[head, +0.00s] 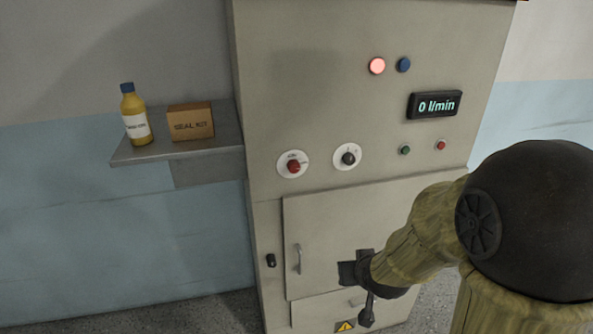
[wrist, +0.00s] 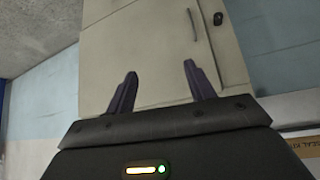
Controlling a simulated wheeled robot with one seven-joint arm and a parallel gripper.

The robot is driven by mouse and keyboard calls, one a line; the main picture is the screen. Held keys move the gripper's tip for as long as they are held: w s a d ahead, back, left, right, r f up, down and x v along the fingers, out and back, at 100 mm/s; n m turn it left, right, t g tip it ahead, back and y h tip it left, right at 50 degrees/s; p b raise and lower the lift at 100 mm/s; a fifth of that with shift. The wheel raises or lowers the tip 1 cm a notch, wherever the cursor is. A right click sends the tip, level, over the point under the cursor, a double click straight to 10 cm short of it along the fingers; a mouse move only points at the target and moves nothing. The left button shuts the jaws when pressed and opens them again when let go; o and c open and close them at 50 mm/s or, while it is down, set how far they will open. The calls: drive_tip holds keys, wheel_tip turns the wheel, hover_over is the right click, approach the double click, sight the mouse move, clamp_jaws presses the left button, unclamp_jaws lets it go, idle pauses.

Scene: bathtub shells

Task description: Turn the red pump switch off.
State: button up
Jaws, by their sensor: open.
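The red pump switch (head: 293,166) is a red knob on a round white plate on the cabinet front in the head view. Its small label is too blurred to read. A black knob (head: 348,158) on a similar plate is to its right. My gripper (head: 356,294) is below and to the right of the red switch, in front of the lower cabinet door, and touches neither knob. In the wrist view my gripper (wrist: 156,85) shows two dark fingers spread apart with nothing between them. The red switch does not show in the wrist view.
The grey cabinet (head: 320,90) has a lit red lamp (head: 377,65), a blue button (head: 403,64) and a display (head: 435,105) reading 0 l/min. A shelf (head: 150,154) at left holds a yellow bottle (head: 134,115) and a SEAL KIT box (head: 191,122). A door handle (head: 298,260) sticks out below.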

drive_tip(key=w+a+r+n+t+y+p, duration=0.1)
drive_tip(key=w+a+r+t+y, duration=0.3)
drive_tip(key=w+a+r+t, duration=0.5)
drive_tip(key=shift+a+r+n+y, duration=0.2)
drive_tip(key=shift+a+n+y, duration=0.1)
drive_tip(key=shift+a+n, duration=0.25)
drive_tip(key=shift+s+d, duration=0.1)
drive_tip(key=shift+p, duration=0.35)
